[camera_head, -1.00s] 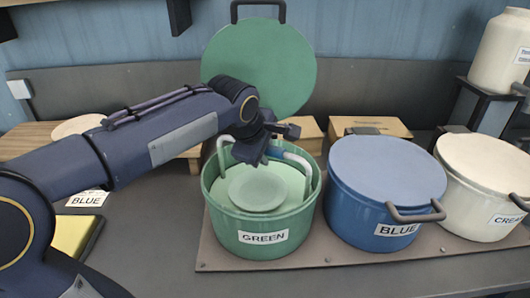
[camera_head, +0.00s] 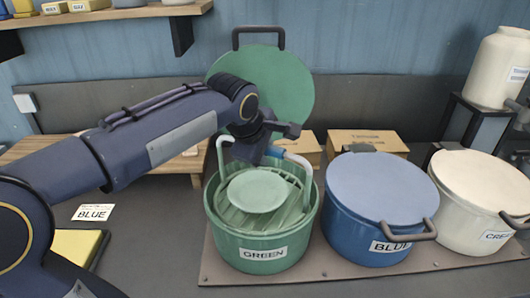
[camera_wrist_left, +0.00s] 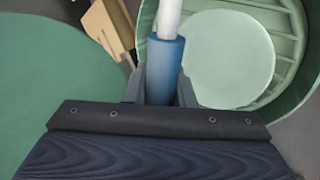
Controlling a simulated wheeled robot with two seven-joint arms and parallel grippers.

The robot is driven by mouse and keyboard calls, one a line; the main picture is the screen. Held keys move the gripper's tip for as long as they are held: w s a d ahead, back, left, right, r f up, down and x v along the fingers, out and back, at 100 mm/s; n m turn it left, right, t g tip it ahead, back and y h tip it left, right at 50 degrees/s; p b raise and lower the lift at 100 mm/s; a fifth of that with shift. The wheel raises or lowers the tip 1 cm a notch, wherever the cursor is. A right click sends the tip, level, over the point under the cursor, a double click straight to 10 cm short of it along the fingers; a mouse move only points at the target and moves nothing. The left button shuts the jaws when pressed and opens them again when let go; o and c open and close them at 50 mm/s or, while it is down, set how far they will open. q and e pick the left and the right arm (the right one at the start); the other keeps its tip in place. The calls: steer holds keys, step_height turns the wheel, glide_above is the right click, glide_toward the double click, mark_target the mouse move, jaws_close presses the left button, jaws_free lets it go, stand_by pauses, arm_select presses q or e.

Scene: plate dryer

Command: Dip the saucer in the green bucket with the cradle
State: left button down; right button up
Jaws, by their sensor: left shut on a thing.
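The green bucket (camera_head: 262,258) stands open on the bench. Its slatted cradle (camera_head: 288,212) is inside the bucket's mouth, with the pale green saucer (camera_head: 257,191) lying on the slats. The slats show clear in the head view. The cradle's bent handle rises over the rim and has a blue grip (camera_wrist_left: 164,68). My left gripper (camera_head: 268,150) is above the back of the bucket, shut on this grip; its fingers (camera_wrist_left: 160,88) flank it in the wrist view. The saucer (camera_wrist_left: 229,60) also shows there. The liquid level in the bucket is hard to see. My right gripper is not in view.
A green lid (camera_head: 285,88) stands upright behind the bucket. The lidded blue bucket (camera_head: 375,235) and cream bucket (camera_head: 470,230) stand close on the right. A wooden stand (camera_head: 190,165), a BLUE card (camera_head: 93,212) and a yellow-topped block (camera_head: 75,246) lie left, near my arm.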

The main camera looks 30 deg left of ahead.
arm_select(q)
steer(key=shift+r+p, duration=2.35)
steer(key=shift+r, duration=0.8)
